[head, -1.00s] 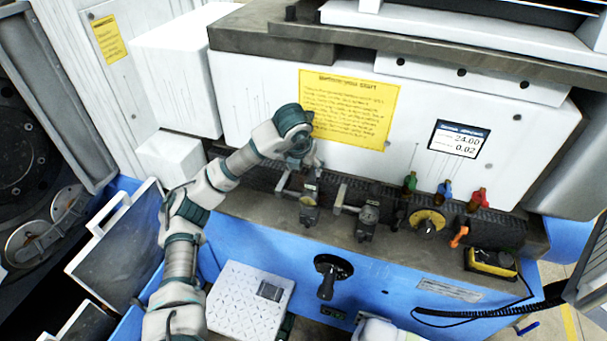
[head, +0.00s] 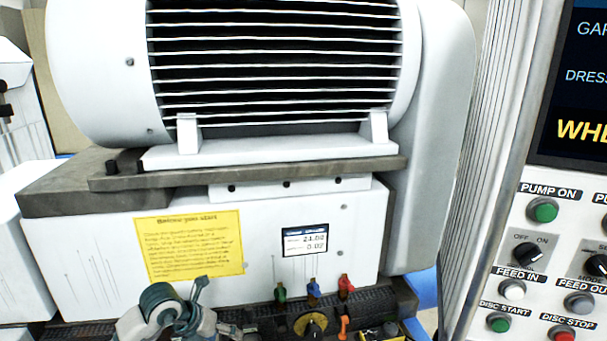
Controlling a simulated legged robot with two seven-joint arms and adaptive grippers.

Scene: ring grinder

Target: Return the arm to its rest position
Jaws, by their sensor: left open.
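My left arm comes in at the bottom edge, left of the middle. Its teal and white wrist and my left gripper (head: 203,306) are in front of the grinder's white housing, just below the yellow notice (head: 190,245). The gripper is open, and I see nothing between its fingers. The rest of the arm is cut off by the bottom edge. My right gripper is not in view.
The white grinder motor cover (head: 270,70) fills the upper middle. Green, blue and red valve levers (head: 313,289) and a yellow dial (head: 310,326) are right of the gripper. A control panel (head: 545,250) stands at the right.

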